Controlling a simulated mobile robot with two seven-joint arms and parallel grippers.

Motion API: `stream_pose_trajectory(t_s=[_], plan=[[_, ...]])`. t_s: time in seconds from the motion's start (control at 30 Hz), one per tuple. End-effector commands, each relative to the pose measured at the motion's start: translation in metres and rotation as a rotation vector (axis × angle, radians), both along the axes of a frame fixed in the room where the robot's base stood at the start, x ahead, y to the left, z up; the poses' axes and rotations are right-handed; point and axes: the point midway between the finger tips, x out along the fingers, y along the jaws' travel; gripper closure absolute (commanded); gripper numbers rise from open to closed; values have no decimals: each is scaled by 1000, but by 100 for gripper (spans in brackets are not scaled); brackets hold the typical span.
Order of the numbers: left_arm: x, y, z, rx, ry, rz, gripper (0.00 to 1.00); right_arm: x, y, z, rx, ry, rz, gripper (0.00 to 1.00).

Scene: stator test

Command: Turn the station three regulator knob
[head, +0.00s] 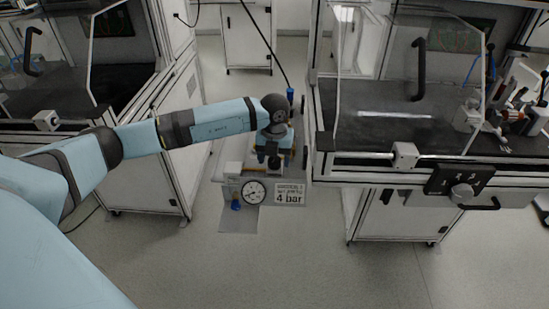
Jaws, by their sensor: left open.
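A pressure gauge (253,191) with a white face stands on the unit between the two benches. Beside it is a white sign (290,193) whose large text reads 4 bar. My left gripper (270,161) is open and points down over the unit, just behind the gauge and sign. It hides much of what lies under it, and I cannot make out the regulator knob or whether the fingers touch anything. Blue fittings show below left of the gauge (236,205) and behind the wrist (290,94). My right gripper is not in view.
An enclosed bench (420,125) with a black top stands close on the right. A dial plate (459,180) with a silver knob is on its front. Another enclosed bench (70,90) stands on the left. A dark hose hangs behind the unit. The floor in front is clear.

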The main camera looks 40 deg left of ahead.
Motion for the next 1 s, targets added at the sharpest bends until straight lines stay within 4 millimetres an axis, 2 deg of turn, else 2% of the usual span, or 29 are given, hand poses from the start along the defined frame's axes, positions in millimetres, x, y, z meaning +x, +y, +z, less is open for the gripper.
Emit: stream_pose_trajectory(t_s=[0.13,0.3,0.37,0.67,1.0], plan=[[0,0,0,0,0,0,35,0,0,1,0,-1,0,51],[0,0,0,0,0,0,74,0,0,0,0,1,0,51],[0,0,0,0,0,-1,84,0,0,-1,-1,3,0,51],[0,0,1,1,0,-30,84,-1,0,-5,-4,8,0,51],[0,0,1,2,0,-235,84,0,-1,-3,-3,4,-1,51]])
